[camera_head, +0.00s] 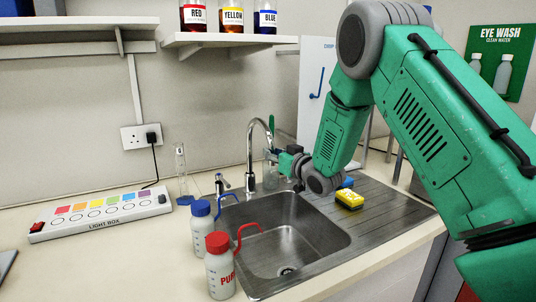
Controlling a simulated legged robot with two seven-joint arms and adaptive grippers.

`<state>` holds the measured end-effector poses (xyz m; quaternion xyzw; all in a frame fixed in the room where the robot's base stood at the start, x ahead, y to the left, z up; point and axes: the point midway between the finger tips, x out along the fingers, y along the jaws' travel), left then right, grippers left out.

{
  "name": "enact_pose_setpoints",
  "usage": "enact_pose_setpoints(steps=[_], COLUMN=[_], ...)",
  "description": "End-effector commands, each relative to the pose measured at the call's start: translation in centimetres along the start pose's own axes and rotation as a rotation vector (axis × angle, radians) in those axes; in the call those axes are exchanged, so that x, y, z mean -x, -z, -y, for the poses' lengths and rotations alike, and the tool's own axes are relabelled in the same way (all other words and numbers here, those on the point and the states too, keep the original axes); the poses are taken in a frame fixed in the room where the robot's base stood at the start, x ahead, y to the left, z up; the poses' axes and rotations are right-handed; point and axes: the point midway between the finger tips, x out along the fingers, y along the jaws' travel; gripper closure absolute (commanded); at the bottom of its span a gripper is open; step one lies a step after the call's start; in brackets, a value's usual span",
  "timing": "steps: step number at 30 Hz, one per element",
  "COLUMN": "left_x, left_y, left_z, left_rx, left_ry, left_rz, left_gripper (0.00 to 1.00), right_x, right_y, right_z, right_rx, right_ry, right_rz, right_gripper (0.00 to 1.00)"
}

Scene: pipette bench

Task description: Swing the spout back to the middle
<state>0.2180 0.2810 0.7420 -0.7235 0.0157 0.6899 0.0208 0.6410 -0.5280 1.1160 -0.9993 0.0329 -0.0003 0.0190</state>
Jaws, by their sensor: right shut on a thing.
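The chrome spout (251,144) rises from behind the sink (330,236) and arches over. Its outlet end points to the right in the picture and is partly hidden by my right gripper (272,146). My right arm reaches in from the right, and the gripper is shut on the spout near its outlet end. The fingers are small in view. My left gripper is not in view.
A blue-capped bottle (202,236) and a red-capped bottle (220,270) stand left of the sink. A light box (102,212) and a glass cylinder (181,168) are further left.

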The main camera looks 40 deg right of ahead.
Motion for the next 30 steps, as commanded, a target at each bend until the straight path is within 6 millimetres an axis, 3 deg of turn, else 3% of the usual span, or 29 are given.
enact_pose_setpoints(steps=[6, 7, 9, 20, 23, 30], left_x=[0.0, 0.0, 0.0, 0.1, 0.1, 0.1], left_y=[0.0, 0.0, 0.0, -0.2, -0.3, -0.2], left_z=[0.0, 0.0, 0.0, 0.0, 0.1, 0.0], left_rx=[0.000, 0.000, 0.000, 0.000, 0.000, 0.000], left_ry=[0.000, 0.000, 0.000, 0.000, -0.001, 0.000], left_rz=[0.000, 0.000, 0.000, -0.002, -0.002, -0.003], left_gripper=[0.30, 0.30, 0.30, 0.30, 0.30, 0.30], right_x=[0.2, 0.2, 0.2, 0.3, 1.3, 6.3], right_y=[-0.3, -0.3, -0.3, -0.2, -0.1, -0.2], right_z=[-0.1, -0.1, -0.1, 0.0, 0.0, -0.1], right_rx=[-0.005, -0.005, -0.004, -0.002, -0.001, -0.005], right_ry=[-0.004, -0.004, -0.004, -0.002, -0.003, -0.004], right_rz=[0.007, 0.007, 0.007, 0.004, 0.005, 0.005], right_gripper=[1.00, 0.83, 0.62, 0.62, 0.62, 0.62])
